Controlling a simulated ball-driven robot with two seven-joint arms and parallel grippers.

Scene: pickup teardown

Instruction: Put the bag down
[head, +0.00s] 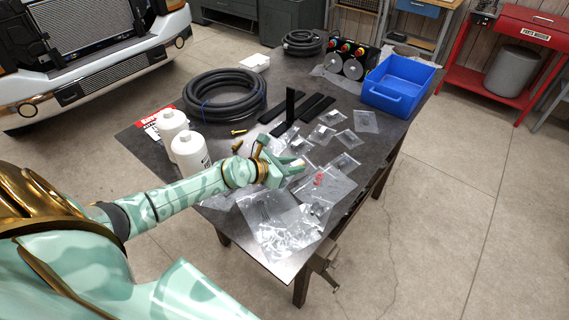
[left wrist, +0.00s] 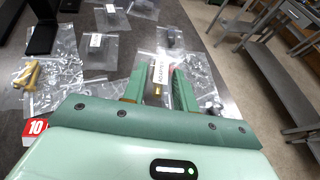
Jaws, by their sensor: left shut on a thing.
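My left gripper (head: 293,168) reaches over the near part of the dark table. In the left wrist view the two green fingers (left wrist: 158,82) are closed on a clear plastic bag with a white printed label (left wrist: 158,72). Small brass-coloured parts show in the bag, between the fingers. Most of the held bag is hidden by the gripper in the head view, so I cannot tell whether it touches the table. Other clear bags lie flat close by, one with red parts (head: 320,181) just right of the gripper. My right gripper is not in view.
The dark table (head: 262,82) holds a blue bin (head: 398,88), a coiled black hose (head: 222,95), white canisters (head: 190,152) and black bars (head: 290,105). Several clear bags (head: 283,225) cover its near end. A vise (head: 325,258) sits at the near corner.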

